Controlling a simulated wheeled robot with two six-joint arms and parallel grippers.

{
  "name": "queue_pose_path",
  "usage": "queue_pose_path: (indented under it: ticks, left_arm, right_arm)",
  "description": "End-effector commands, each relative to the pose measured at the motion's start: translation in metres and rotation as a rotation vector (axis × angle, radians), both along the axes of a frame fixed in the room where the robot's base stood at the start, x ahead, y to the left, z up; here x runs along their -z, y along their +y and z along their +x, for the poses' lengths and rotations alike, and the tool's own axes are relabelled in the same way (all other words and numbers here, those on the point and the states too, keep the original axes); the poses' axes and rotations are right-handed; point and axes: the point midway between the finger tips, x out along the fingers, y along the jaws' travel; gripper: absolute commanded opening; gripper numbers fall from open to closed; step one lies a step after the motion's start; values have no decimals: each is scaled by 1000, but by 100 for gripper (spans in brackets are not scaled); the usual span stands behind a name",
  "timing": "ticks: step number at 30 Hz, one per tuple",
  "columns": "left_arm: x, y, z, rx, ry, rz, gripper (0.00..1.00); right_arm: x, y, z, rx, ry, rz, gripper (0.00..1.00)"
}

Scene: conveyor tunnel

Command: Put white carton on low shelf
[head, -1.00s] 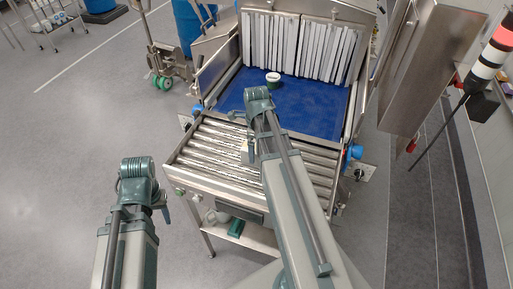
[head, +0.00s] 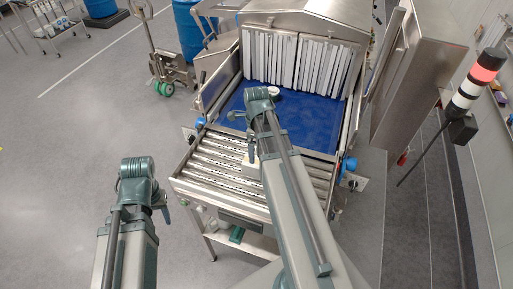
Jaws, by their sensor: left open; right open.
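A small pale block, likely the white carton (head: 251,169), lies on the metal rollers, partly hidden behind my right arm. My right gripper (head: 250,150) points down just above it and is open; its fingers are mostly hidden, and I cannot tell whether they touch the block. My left gripper (head: 163,203) is open and empty over the floor to the left, mostly hidden by its wrist. The low shelf (head: 262,244) is the metal plate under the roller table, with a green thing (head: 237,234) on it.
The roller table (head: 205,162) leads to a blue belt (head: 310,125) with a white tub (head: 274,91) before the strip curtain (head: 300,58). A signal light pole (head: 468,92) and open steel door (head: 415,90) stand right.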

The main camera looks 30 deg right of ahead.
Motion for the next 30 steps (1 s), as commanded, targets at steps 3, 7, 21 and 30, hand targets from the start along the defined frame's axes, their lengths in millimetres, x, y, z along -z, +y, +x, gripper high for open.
queue_pose_path:
  ticks: [3,7,21,30]
  left_arm:
    - [-26,0,0,-2,1,0,50]
    - [-38,0,0,-11,0,0,50]
    - [-40,0,0,-17,0,-1,50]
    - [-40,0,0,-17,0,-1,50]
  right_arm:
    - [-26,0,0,0,0,0,100]
    - [-38,0,0,0,0,0,100]
    - [-40,7,-1,-52,2,-1,100]
    - [-41,109,-19,-944,36,-16,100]
